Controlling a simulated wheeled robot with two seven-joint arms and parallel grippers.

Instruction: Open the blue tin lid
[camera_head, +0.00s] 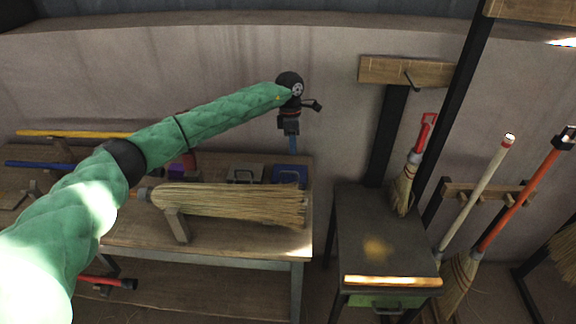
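The blue tin (289,177) sits at the right back corner of the wooden table. Its lid has a dark handle on top and looks shut. My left arm, in a green quilted sleeve, reaches across from the left. My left gripper (293,150) points down just above and behind the blue tin, apparently apart from it. Its fingers are small and seen edge-on, so I cannot tell whether they are open. My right gripper is out of view.
A grey-brown lidded tin (245,173) stands left of the blue one. A straw broom head (235,203) lies on a wooden support in front of both. A dark cabinet (385,245) stands to the right, across a gap. Brooms (478,195) lean at the far right.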

